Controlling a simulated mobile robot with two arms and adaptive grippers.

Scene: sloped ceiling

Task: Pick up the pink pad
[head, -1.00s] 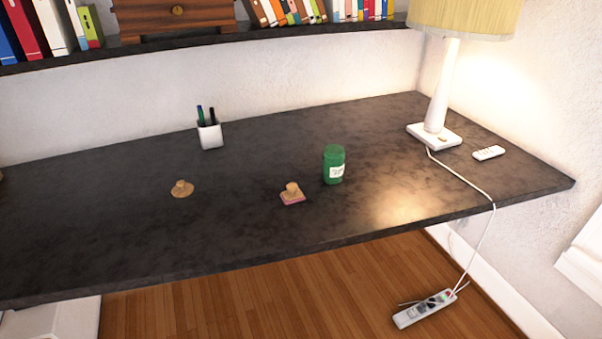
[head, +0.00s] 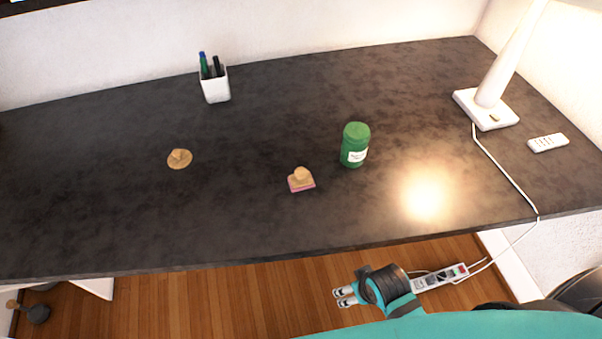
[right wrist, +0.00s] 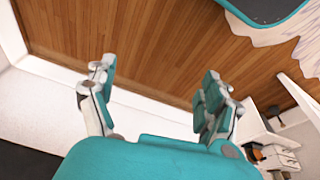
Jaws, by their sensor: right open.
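The pink pad (head: 302,187) lies on the dark desk, left of and nearer than the green jar. A wooden knobbed piece (head: 301,174) sits on top of it, so mainly its pink lower edge shows. My right gripper (head: 338,297) is in front of the desk's near edge, over the floor and well apart from the pad. In the right wrist view its two fingers (right wrist: 155,95) are spread wide with nothing between them. The pad is not in the right wrist view. My left gripper is not in view.
A green jar (head: 355,144) stands close to the pad. A round wooden knobbed piece (head: 180,158) lies to the left. A white pen cup (head: 214,88), lamp base (head: 486,109) and remote (head: 548,142) stand farther off. A power strip (head: 440,278) lies on the floor.

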